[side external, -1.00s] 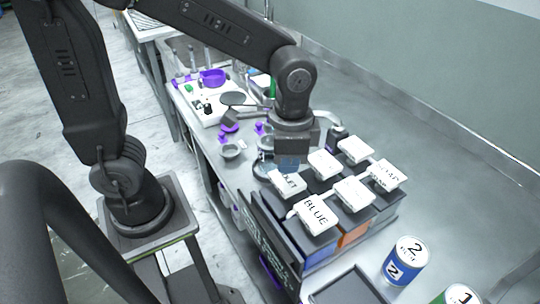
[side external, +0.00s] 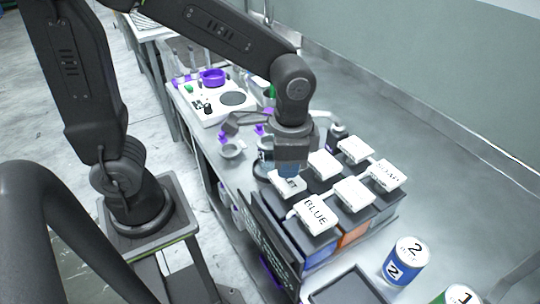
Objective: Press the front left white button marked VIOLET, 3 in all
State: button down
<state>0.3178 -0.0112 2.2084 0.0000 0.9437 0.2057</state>
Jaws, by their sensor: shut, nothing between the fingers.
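The white VIOLET button (side external: 293,187) sits on the left of the block of dispensers, beside the BLUE button (side external: 315,214). Most of its lettering is hidden by my gripper (side external: 288,172), which is shut and empty and points down over its back part. The fingertips are at or very close to the button's top; I cannot tell whether they touch it.
Several other white buttons stand close by, such as the SOAP button (side external: 385,175) and an unreadable one (side external: 323,165). A dark tray (side external: 350,288) and a can marked 2 (side external: 406,262) are in front. The steel counter (side external: 440,190) is clear at right.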

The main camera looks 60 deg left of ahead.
jog(key=shift+f, duration=1.25)
jog(key=shift+r, duration=1.25)
jog(key=shift+f, duration=0.15)
jog(key=shift+f, duration=1.1)
jog(key=shift+r, duration=1.25)
